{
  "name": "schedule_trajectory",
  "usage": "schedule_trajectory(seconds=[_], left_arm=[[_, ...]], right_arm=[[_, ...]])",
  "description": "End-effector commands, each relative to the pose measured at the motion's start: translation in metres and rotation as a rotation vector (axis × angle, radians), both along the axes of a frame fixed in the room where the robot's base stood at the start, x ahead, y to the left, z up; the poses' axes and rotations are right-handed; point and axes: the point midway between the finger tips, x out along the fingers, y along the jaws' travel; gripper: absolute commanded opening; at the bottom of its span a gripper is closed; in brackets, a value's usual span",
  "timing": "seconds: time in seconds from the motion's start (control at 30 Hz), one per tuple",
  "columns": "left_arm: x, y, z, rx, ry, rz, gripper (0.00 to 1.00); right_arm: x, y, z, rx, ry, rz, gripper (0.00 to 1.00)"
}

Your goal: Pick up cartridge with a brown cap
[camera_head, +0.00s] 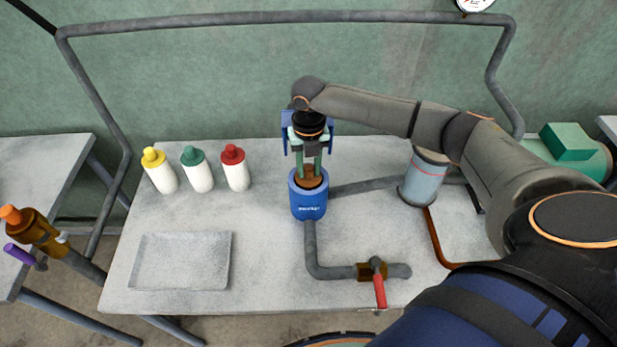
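The brown cap (311,181) shows inside the open top of a blue cylindrical holder (308,206) on the table. The cartridge body below the cap is hidden in the holder. My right gripper (309,173) points straight down over the holder. Its two thin fingers are apart and reach down to the cap, one towards each side. I cannot tell whether they press on it. My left gripper is not in view.
White bottles with a yellow (153,157), a green (192,156) and a red cap (232,154) stand left on the table. A shallow tray (137,264) lies front left. A pipe with a red-handled valve (379,289) runs front right. A glass cylinder (423,180) stands right.

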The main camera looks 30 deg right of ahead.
Motion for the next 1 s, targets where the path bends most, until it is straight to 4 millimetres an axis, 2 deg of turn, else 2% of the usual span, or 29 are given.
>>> schedule_trajectory(seconds=[0.03, 0.27, 0.3, 1.0], left_arm=[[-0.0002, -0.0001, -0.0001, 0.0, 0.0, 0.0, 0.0], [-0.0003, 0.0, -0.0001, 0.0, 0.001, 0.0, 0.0], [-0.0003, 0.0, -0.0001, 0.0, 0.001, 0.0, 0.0], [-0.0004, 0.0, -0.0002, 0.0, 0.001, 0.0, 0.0]], right_arm=[[0.0001, -0.0002, 0.0002, 0.0, 0.0, 0.0, 0.27], [0.0002, -0.0004, 0.0003, 0.0, -0.001, 0.0, 0.01], [0.0002, -0.0004, 0.0004, 0.0, -0.001, 0.0, 0.0], [0.0003, -0.0006, 0.0006, 0.0, -0.001, -0.001, 0.0]])
